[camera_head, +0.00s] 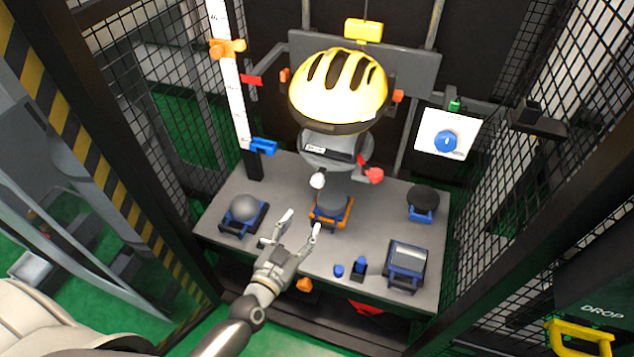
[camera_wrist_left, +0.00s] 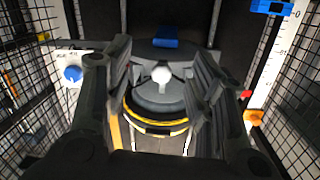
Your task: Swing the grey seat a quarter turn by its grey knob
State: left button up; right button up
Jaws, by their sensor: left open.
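The grey seat (camera_head: 352,144) is a round disc at the back of the bench, just under a yellow helmet. Its pale grey ball knob (camera_head: 317,181) sticks out at the seat's front. In the left wrist view, which is upside down, the knob (camera_wrist_left: 162,75) shows in front of the seat (camera_wrist_left: 158,98). My left gripper (camera_head: 303,221) is open and empty, short of the knob and apart from it. In the left wrist view its fingers stand on either side of the knob. My right gripper is not in view.
The yellow helmet (camera_head: 340,85) hangs above the seat. A red knob (camera_head: 375,175) is right of the grey one. On the bench are a grey dome (camera_head: 245,208), an orange-framed block (camera_head: 331,206) near my fingers, and a black disc (camera_head: 423,197). Mesh walls stand on both sides.

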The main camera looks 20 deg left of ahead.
pick_arm(q)
jog(key=t, duration=0.1)
send_near(316, 185)
jog(key=w, duration=0.9)
jog(key=shift+d+r, duration=0.1)
jog(key=shift+d, duration=0.3)
jog(key=shift+w+d, duration=0.1)
jog(key=shift+w, duration=0.6)
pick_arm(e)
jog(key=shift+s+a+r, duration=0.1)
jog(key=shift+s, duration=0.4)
pick_arm(q)
grip_shut()
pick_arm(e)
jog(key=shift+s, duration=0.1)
